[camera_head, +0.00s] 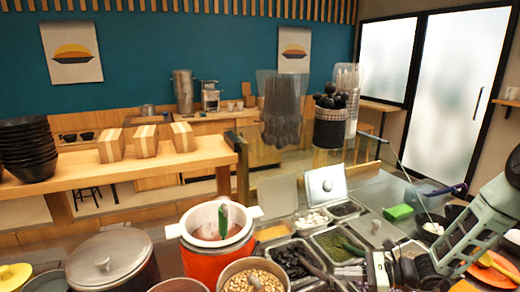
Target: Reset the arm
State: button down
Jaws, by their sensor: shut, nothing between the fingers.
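My grey-green arm enters from the right edge and reaches down to the lower right of the head view. My gripper (388,270), a dark shape at its end, is low over the front right of the counter, beside the topping pans. It is shut and I see nothing held in it. The fingertips are small and partly lost among dark things around them.
A red pot (216,262) with a green-handled tool stands at front centre. A pot of beans (252,279) and a lidded pot (112,262) are beside it. Topping pans (338,246) fill the counter's middle. Black bowls (28,148) are stacked at left. An orange plate (492,270) lies under my arm.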

jog(key=s+a+r+n+g+h+b, duration=0.1)
jog(key=s+a+r+n+g+h, duration=0.3)
jog(key=s+n, duration=0.3)
jog(key=s+a+r+n+g+h+b, duration=0.1)
jog(key=s+a+r+n+g, duration=0.4)
jog(key=s+a+r+n, duration=0.15)
jog(key=s+d+r+n+t+h, duration=0.1)
jog(key=s+r+n+t+h, duration=0.1)
jog(key=s+n, duration=0.6)
jog(key=s+d+r+n+t+h+b, duration=0.1)
jog(key=s+r+n+t+h, duration=0.1)
jog(key=s+r+n+h, duration=0.3)
jog(key=shift+s+n+t+h, duration=0.3)
jog(key=shift+s+n+h, duration=0.7)
jog(key=shift+s+n, duration=0.55)
jog(key=shift+s, duration=0.2)
